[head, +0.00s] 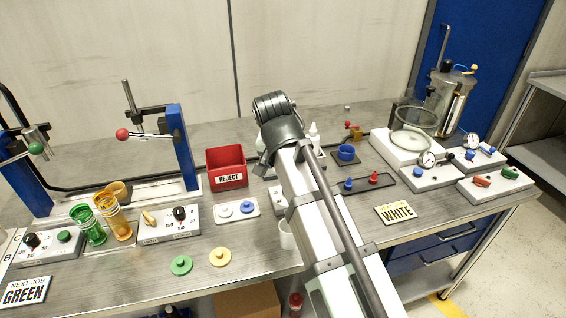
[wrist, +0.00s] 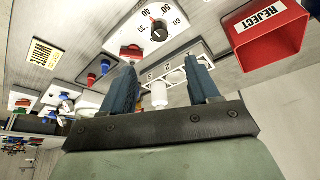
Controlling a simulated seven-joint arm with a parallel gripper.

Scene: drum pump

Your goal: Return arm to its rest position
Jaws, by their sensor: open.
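My arm (head: 320,220) reaches up from the bottom edge across the middle of the bench in the head view. Its dark far end stands above the bench, and my gripper's fingers are hidden there. In the wrist view my gripper (wrist: 160,66) is open, with its two blue-grey fingers well apart. A white cylinder (wrist: 158,96) and a white numbered rack (wrist: 172,72) show between and beyond the fingers, with clear gaps to both. Nothing is held.
A red reject bin (head: 226,170) stands left of my arm and also shows in the wrist view (wrist: 268,42). Green and yellow discs (head: 220,257) lie near the front edge.

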